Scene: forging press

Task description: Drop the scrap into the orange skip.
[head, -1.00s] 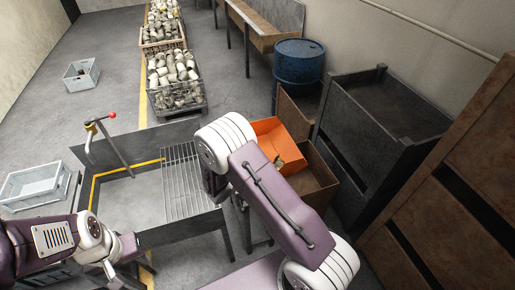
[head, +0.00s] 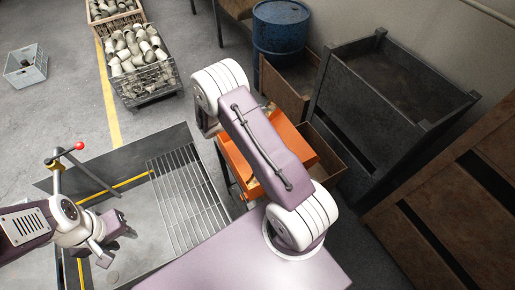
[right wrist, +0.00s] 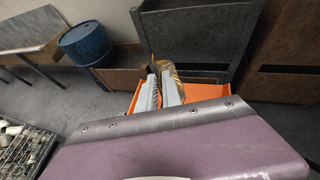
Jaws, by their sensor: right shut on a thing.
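The orange skip (head: 290,136) stands right of the grated table in the head view, partly hidden under my right arm. Its orange edge also shows in the right wrist view (right wrist: 205,93), around the fingers. My right gripper (right wrist: 158,90) is shut on the scrap (right wrist: 165,70), a brownish-gold piece at its fingertips, over the skip. How high it is above the skip is hard to tell. In the head view my right gripper is hidden behind its arm. My left gripper (head: 127,228) is over the table at the left, with dark fingers; its opening is unclear.
The table with a wire grate (head: 185,195) and a red-knobbed lever (head: 78,146) is at left. A blue drum (head: 280,35), a brown bin (head: 283,90) and a tall dark bin (head: 385,95) stand behind and right of the skip. A wire crate of parts (head: 140,75) is farther back.

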